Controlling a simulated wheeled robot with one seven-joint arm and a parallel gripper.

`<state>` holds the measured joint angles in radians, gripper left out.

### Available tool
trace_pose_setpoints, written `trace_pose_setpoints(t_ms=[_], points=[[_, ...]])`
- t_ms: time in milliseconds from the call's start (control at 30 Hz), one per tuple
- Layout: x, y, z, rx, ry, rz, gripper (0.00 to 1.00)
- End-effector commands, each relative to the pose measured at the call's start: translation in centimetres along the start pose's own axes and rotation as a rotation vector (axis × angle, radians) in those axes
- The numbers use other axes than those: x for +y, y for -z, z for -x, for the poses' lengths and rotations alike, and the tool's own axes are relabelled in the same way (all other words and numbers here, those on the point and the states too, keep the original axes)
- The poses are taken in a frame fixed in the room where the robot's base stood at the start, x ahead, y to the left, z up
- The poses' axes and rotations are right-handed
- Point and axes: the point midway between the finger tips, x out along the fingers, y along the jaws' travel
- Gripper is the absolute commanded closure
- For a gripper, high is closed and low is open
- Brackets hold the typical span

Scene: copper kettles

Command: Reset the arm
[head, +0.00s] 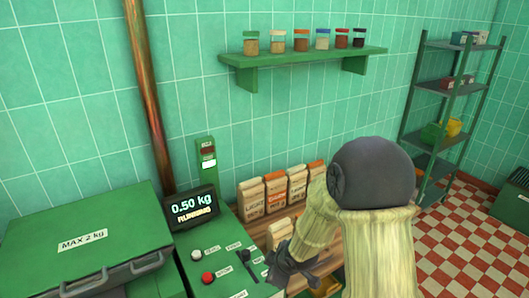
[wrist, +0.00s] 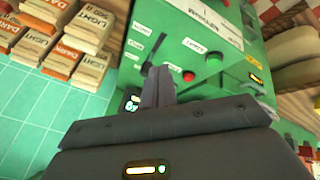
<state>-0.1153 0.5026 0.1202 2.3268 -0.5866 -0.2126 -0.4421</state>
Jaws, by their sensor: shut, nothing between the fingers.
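My arm reaches in from the lower right in the head view, with its pale sleeved links and dark grey joint. My gripper (head: 272,272) is at the right edge of the green control panel (head: 222,242), close to the black lever (head: 247,262). In the wrist view my gripper (wrist: 158,84) has its two dark fingers together with nothing between them. Beyond them is the green panel, with a red button (wrist: 188,76). The head view shows the red button (head: 208,278) and a white knob (head: 196,254) left of the lever.
A display (head: 191,207) reads 0.50 kg RUNNING. A green lidded machine (head: 85,235) marked MAX 2 kg stands at left. Paper bags (head: 275,190) stand behind my gripper. A wall shelf (head: 305,55) holds several jars. A metal rack (head: 450,95) and checkered floor (head: 480,240) are at right.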

Motion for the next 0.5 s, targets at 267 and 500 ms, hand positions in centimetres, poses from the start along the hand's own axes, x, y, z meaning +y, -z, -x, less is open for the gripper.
trace_pose_setpoints(t_ms=[267,500], points=[[-0.6,-8.2,8.5,-0.237,-0.098,-0.623,1.00],[-4.9,-12.0,13.9,-0.338,-0.113,-1.110,1.00]])
